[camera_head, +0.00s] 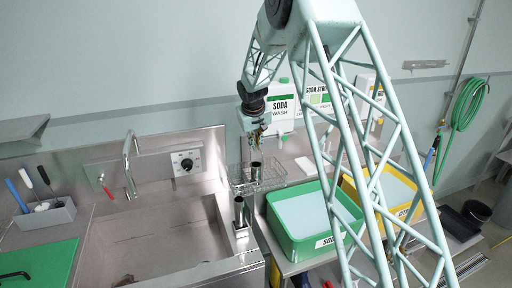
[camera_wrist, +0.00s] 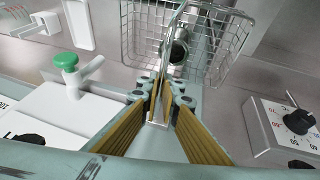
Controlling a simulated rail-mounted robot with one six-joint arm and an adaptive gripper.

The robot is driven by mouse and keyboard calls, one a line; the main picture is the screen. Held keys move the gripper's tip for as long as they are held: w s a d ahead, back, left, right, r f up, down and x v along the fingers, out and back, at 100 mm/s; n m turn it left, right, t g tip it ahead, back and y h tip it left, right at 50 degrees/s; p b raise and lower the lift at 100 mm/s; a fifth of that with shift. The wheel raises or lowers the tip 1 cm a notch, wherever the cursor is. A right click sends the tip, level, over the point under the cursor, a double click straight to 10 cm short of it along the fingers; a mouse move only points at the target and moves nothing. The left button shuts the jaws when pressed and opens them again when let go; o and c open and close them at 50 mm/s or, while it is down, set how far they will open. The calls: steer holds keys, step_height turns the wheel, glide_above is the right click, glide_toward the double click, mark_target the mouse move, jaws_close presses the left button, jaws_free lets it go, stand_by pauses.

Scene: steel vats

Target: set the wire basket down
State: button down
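The wire basket (camera_head: 268,184) is a shallow, silvery mesh tray between the sink and the green tub. It also shows at the top of the wrist view (camera_wrist: 228,62), with a small steel cup (camera_wrist: 178,52) inside. A thin metal handle (camera_wrist: 172,30) rises from the basket to my gripper. My gripper (camera_wrist: 160,104) has its yellow-brown fingers close together around the handle. In the head view my gripper (camera_head: 256,138) is directly above the basket. I cannot tell whether the basket's underside touches the surface below.
A green tub (camera_head: 352,232) and a yellow tub (camera_head: 420,212) of pale liquid stand to the right. The sink (camera_head: 160,235) with its tap (camera_head: 130,165) is at left. A steel cylinder (camera_head: 240,212) stands below the basket.

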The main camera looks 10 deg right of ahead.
stand_by(0.4)
steer(key=c, duration=2.9)
jaws_free()
steer(key=shift+r, duration=0.15)
steer(key=shift+s+r, duration=0.1)
steer(key=shift+r, duration=0.15)
steer(key=shift+v, duration=5.65)
steer(key=shift+s+a+r, duration=0.1)
